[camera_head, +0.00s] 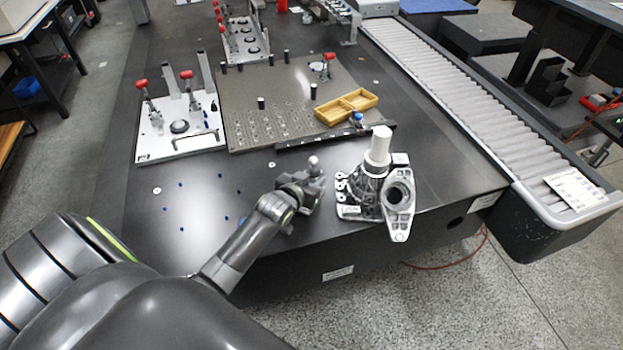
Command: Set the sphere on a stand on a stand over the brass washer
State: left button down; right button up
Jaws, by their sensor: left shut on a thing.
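My left gripper (308,184) is over the dark granite table (200,248), near its front. It is shut on the sphere on a stand; the pale ball (314,161) shows above the fingers, and its stand is mostly hidden by them. I cannot tell a brass washer for certain. Small pale ring-like spots lie on the table, one at the left (157,190) and one behind the gripper (272,164). My right gripper is not in view.
A grey metal casting (398,212) with a white cylinder (378,146) stands just right of the gripper. Behind lie a perforated plate (245,95) with a yellow tray (345,107) and a plate with red-handled clamps (160,145). The table's left front is mostly clear, with small blue dots.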

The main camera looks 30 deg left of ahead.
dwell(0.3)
pick_arm(q)
jog(key=c, duration=0.8)
grip_release()
jog(key=shift+c, duration=0.2)
jog(key=shift+f, duration=0.1)
jog(key=shift+s+f, duration=0.1)
jog(key=v, duration=1.7)
jog(key=shift+s, duration=0.15)
